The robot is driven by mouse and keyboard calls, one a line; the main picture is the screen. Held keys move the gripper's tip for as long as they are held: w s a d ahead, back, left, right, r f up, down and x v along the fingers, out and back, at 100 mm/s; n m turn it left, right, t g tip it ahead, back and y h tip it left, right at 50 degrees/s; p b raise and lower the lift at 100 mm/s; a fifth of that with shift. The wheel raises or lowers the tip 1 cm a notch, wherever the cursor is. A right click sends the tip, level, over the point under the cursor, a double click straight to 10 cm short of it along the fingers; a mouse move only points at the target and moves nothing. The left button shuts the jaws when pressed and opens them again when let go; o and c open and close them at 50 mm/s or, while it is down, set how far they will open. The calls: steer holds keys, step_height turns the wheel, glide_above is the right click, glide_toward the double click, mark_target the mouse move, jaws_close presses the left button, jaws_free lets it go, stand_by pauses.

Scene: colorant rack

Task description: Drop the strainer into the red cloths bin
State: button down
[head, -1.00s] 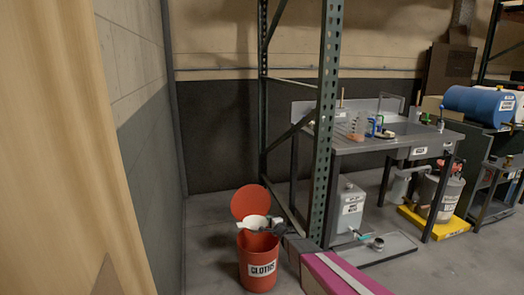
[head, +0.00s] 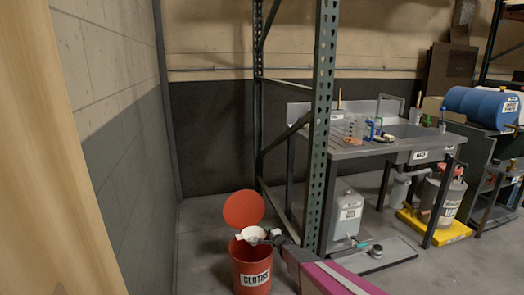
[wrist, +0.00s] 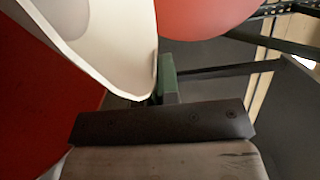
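The white strainer (head: 252,234) is at the mouth of the red cloths bin (head: 251,262), tilted and low over the opening. My gripper (head: 270,236) reaches in from the right at the bin's rim and appears shut on the strainer's right edge. In the wrist view the pale strainer (wrist: 115,45) fills the upper left, close to the dark gripper part (wrist: 160,123). The bin's red wall (wrist: 40,105) is at the left there. The exact grip contact is partly hidden.
The bin's round red lid (head: 243,209) stands open behind the mouth. A green rack post (head: 321,130) rises just right of my arm. A block wall (head: 100,110) is at the left. A sink bench (head: 385,147) stands at the right.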

steer(key=shift+f, duration=0.5)
steer(key=c, duration=1.3)
jaws_free()
steer(key=shift+s, duration=0.1)
steer(key=v, duration=1)
steer(key=shift+s+d, duration=0.15)
steer(key=shift+s, duration=0.2)
